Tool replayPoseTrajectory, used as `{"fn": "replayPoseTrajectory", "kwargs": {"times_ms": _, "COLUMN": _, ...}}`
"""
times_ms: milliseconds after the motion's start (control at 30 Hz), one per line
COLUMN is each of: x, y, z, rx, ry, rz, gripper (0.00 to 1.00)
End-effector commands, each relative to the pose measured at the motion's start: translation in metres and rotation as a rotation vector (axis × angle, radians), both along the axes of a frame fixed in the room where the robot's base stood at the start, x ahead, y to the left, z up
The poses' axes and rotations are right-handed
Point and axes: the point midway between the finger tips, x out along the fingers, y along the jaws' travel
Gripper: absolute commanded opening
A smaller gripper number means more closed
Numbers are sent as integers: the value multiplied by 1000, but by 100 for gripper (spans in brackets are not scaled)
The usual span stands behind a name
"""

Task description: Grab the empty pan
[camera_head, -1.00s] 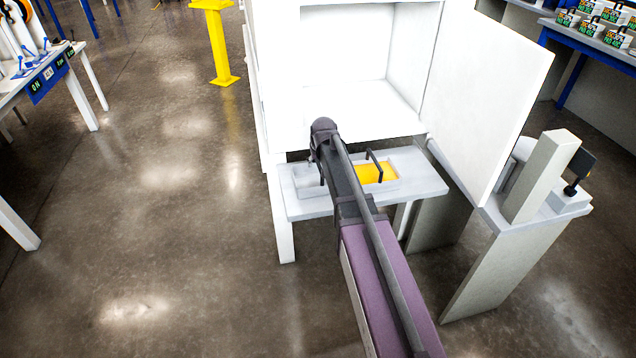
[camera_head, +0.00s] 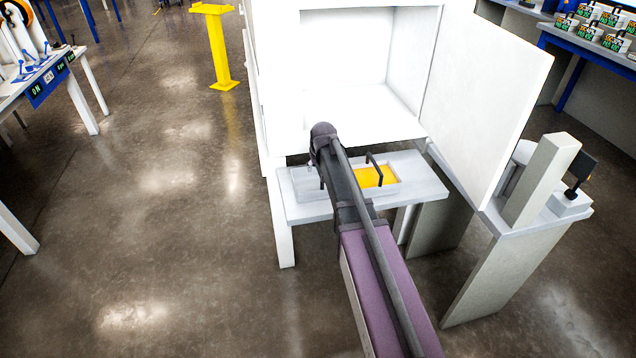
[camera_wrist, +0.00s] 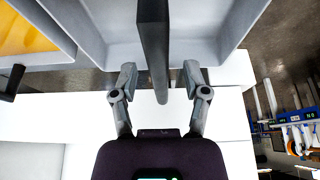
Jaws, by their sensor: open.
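The empty pan (camera_head: 302,184) is a pale grey tray with a dark handle, on a light shelf below the white cabinet, partly hidden by my arm. In the wrist view the empty pan (camera_wrist: 205,38) fills the top middle, its inside bare. Its dark handle (camera_wrist: 153,45) runs down the picture between my two fingers. My gripper (camera_wrist: 159,72) is open, one finger on each side of the handle, with gaps visible. I cannot tell how deep the handle sits between them. My gripper is hidden behind the arm in the head view.
A second pan with yellow contents (camera_head: 372,177) and its own dark handle sits close to the right. The white cabinet (camera_head: 365,112) stands above and behind, its door (camera_head: 490,95) open to the right. A grey stand (camera_head: 515,250) is further right.

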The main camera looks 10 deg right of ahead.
Motion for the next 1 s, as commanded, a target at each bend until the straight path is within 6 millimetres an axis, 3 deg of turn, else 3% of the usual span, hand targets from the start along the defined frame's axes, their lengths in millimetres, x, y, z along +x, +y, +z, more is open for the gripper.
{"fn": "replayPoseTrajectory", "kwargs": {"times_ms": 700, "x": 0, "y": 1, "z": -4, "rx": 0, "ry": 0, "rz": 1, "gripper": 60}}
{"fn": "replayPoseTrajectory", "kwargs": {"times_ms": 767, "x": 0, "y": 1, "z": -4, "rx": 0, "ry": 0, "rz": 1, "gripper": 45}}
{"fn": "replayPoseTrajectory", "kwargs": {"times_ms": 900, "x": 0, "y": 1, "z": -4, "rx": 0, "ry": 0, "rz": 1, "gripper": 3}}
{"fn": "replayPoseTrajectory", "kwargs": {"times_ms": 1000, "x": 0, "y": 1, "z": -4, "rx": 0, "ry": 0, "rz": 1, "gripper": 0}}
